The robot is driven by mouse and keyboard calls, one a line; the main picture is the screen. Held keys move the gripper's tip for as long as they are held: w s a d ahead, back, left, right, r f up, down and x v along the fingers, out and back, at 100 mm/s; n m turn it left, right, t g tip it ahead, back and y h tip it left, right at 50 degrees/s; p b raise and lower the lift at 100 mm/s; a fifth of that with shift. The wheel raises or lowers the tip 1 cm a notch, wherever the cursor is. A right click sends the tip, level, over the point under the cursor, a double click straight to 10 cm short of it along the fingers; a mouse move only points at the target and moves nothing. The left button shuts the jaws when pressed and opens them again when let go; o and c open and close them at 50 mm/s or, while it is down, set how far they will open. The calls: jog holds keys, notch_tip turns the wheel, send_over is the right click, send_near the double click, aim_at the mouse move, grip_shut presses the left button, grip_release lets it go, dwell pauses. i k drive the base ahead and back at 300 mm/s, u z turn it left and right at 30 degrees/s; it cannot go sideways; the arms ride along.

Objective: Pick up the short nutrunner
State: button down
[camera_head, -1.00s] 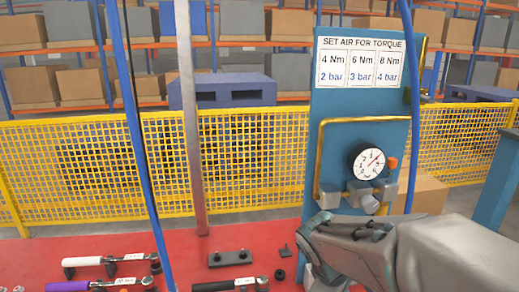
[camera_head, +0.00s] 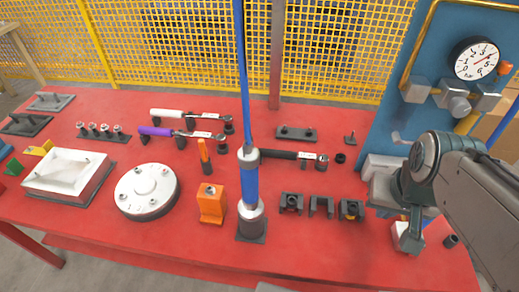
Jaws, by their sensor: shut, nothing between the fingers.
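A blue and silver upright tool (camera_head: 250,185) stands on a small dark plate near the middle of the red table, below a blue hose. Three lying tools with angled heads are behind it: one with a white handle (camera_head: 167,113), one with a purple handle (camera_head: 155,131), one with a black handle (camera_head: 279,154). The black one is partly hidden by the upright tool. I cannot read a label that marks any of them as the short nutrunner. My gripper (camera_head: 408,238) is shut and empty over the table's right part, well to the right of these tools.
Dark holders (camera_head: 321,208) lie between the upright tool and my gripper. An orange block (camera_head: 211,204), a round white flanged part (camera_head: 147,191) and a white cover (camera_head: 67,175) are to the left. A blue panel with a gauge (camera_head: 477,60) stands behind my arm.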

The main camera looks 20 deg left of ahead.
aim_at(251, 208)
jog(key=u, duration=0.65)
jog(key=k, duration=0.4)
jog(key=u, duration=0.6)
jog(key=i, duration=0.4)
jog(key=z, duration=0.05)
